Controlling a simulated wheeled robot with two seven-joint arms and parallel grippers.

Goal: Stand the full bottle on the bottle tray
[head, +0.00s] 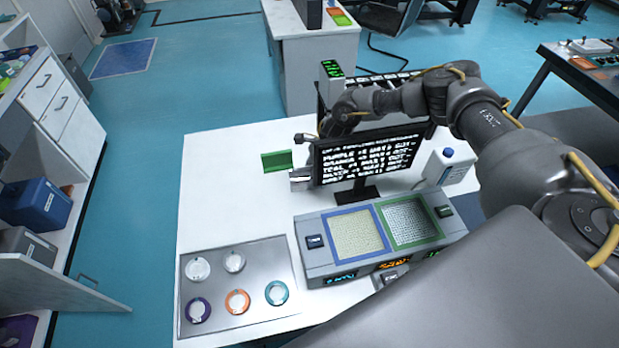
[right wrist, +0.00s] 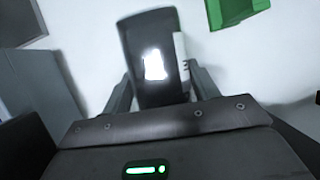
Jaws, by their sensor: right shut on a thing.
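My right gripper (head: 318,137) reaches behind the monitor on the white table, and its fingers are partly hidden in the head view. In the right wrist view the gripper (right wrist: 160,88) is shut on a dark, glossy thing (right wrist: 150,35) with a bright glare and a pale label strip at its side. I cannot tell from its look whether this is the full bottle, or how full it is. A green flat-sided piece (head: 277,161) stands left of the gripper; green also shows in the wrist view (right wrist: 240,10). I cannot tell whether it is the bottle tray. My left gripper is out of view.
The monitor (head: 368,158) stands close to my right arm. A console (head: 315,262) with two framed pads is in front. A metal tray (head: 255,262) with several round pieces lies front left. A white blue-capped container (head: 447,167) stands right. The table's left part is clear.

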